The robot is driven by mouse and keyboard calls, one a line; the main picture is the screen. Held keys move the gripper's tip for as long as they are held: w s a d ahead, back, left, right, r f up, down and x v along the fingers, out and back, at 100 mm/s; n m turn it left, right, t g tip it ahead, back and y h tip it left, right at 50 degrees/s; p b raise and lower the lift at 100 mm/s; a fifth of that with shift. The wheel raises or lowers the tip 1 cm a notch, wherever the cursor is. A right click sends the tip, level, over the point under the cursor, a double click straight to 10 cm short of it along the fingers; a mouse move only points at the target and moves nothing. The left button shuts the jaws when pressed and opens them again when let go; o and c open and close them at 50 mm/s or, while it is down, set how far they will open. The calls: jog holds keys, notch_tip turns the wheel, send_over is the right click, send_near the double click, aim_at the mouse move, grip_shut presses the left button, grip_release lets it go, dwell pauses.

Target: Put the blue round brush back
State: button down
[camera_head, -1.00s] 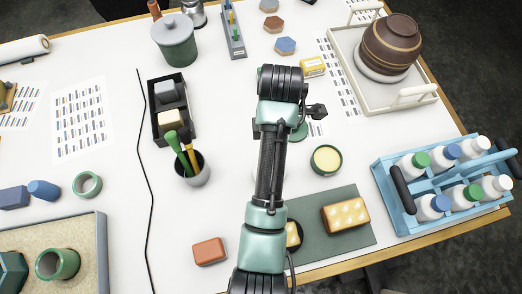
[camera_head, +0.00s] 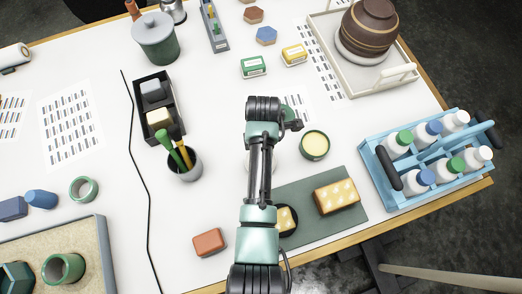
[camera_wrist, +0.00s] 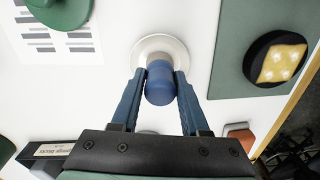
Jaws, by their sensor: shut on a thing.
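In the wrist view my gripper (camera_wrist: 160,76) is shut on the blue round brush (camera_wrist: 159,88), with one finger on each side of its rounded blue body. A short pale grey part of the brush shows beyond the blue. A white round dish (camera_wrist: 175,44) lies behind the brush in this view; I cannot tell whether they touch. In the head view my arm hides the gripper and the brush. A grey cup (camera_head: 185,168) to the left of my arm holds a green-handled and a yellow-handled brush.
A green mat (camera_head: 300,226) with sponge-like blocks and a green-rimmed round tin (camera_head: 314,145) are right of my arm. A reddish block (camera_head: 209,242) is near the front edge. A black tray (camera_head: 168,97) stands beyond the cup. A blue bottle carrier (camera_head: 400,200) is far right.

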jog(key=shift+f, duration=0.1)
jog(key=shift+c, duration=2)
grip_release()
notch_tip(320, 180, up, 12)
jog(key=shift+r, duration=0.2)
jog(key=shift+w, duration=0.1)
